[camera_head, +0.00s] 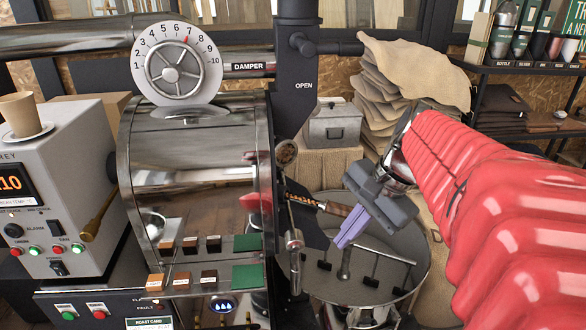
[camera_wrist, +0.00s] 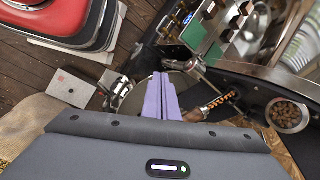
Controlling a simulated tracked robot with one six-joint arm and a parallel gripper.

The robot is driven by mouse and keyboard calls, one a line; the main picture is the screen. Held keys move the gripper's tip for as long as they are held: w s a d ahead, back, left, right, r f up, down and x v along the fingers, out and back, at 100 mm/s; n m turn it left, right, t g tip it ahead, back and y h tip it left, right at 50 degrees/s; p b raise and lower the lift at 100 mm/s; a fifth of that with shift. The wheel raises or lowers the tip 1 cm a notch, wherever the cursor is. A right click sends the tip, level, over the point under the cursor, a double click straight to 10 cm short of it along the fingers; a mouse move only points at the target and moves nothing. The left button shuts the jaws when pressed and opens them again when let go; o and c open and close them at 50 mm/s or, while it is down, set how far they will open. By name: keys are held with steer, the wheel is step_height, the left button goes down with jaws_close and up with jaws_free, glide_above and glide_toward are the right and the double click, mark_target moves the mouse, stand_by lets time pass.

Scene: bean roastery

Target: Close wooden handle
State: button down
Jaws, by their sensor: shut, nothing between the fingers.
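The wooden handle (camera_head: 336,209) is a short brown grip at the end of a coiled metal spring, sticking out to the right from the front of the roaster drum (camera_head: 195,165). In the wrist view the wooden handle (camera_wrist: 194,114) lies just right of my fingers. My gripper (camera_head: 345,240) has purple fingers pressed together, empty, pointing down beside the handle's free end. The fingers also show in the wrist view (camera_wrist: 161,85). I cannot tell whether they touch the handle.
A round cooling tray (camera_head: 415,275) with stirring arms lies below my gripper. A grey control box (camera_head: 60,175) with another wooden-handled lever (camera_head: 98,217) stands left. Sacks (camera_head: 400,75) and a metal box (camera_head: 333,124) are behind. A bean-filled cup (camera_wrist: 287,114) shows right in the wrist view.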

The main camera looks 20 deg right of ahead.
steer(key=s+d+r+m+t+y, duration=0.1)
steer(key=d+r+m+t, duration=0.1)
steer(key=d+m, duration=0.4)
steer(key=s+d+r+m+t+y, duration=0.1)
steer(key=d+m, duration=0.5)
steer(key=d, duration=0.9)
steer(key=shift+s+d+r+m+t+y, duration=0.3)
steer(key=shift+s+r+m+t+y, duration=0.1)
steer(key=shift+s+y, duration=0.3)
steer(key=shift+f, duration=0.1)
steer(key=w+a+r+x, duration=0.1)
steer(key=r+x, duration=0.1)
steer(key=x, duration=1.1)
steer(key=shift+w, duration=0.25)
